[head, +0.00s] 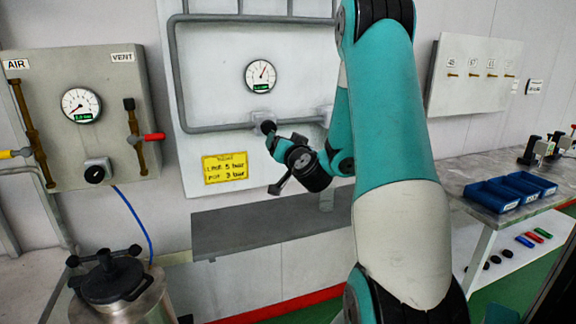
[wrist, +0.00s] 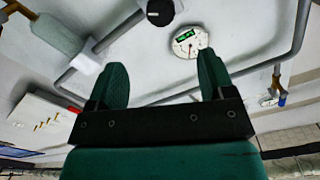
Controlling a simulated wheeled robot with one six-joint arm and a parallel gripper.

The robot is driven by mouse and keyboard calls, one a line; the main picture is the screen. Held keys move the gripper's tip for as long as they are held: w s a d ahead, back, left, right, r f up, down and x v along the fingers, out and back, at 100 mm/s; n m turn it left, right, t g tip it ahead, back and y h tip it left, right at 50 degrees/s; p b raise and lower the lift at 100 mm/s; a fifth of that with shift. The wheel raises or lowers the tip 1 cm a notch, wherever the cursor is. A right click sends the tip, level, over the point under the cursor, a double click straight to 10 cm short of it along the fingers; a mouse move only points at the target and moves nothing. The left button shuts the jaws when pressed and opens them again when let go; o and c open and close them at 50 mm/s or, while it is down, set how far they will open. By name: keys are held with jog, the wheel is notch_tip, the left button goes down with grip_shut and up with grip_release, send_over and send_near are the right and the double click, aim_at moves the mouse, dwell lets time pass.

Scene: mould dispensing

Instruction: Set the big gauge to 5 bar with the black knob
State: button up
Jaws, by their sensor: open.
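The larger-looking dial on the back wall panel, a white round gauge (head: 261,76), has its needle pointing up and to the right; its green readout is too small to read. The gauge also shows in the wrist view (wrist: 187,42), where the picture looks turned over. A black knob (head: 268,127) sits on a white fitting on the pipe below the gauge. In the wrist view the knob (wrist: 160,12) is at the top edge, partly cut off. My gripper (head: 272,141) is close to the knob, its two teal fingers (wrist: 164,80) spread apart with nothing between them. I cannot tell whether they touch the knob.
A yellow note (head: 225,168) hangs below the pipe (head: 215,129). The left panel (head: 50,70) has another gauge (head: 81,105), a black knob (head: 96,174) and a red-handled valve. A lidded metal pot (head: 115,290) stands lower left. Blue bins (head: 492,195) are on the right bench.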

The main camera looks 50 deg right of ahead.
jog(key=shift+b+v, duration=0.55)
jog(key=shift+v, duration=0.75)
jog(key=shift+w, duration=0.1)
jog(key=w+a+n+g+y, duration=0.15)
jog(key=a+n+y, duration=0.5)
jog(key=a, duration=0.85)
jog(key=a+n+g+y, duration=0.2)
jog(key=a+n+y, duration=0.45)
jog(key=a, duration=0.85)
jog(key=s+a+f+n+g+y, duration=0.25)
jog(key=s+a+g, duration=0.35)
jog(key=s+a, duration=0.3)
jog(key=s+a+n+g+h, duration=0.1)
jog(key=s+g, duration=0.4)
jog(key=s, duration=0.8)
jog(key=shift+s+a+n+g+h, duration=0.2)
jog(key=shift+a+n+g+h, duration=0.15)
jog(key=shift+a+n, duration=0.4)
jog(key=shift+f, duration=0.1)
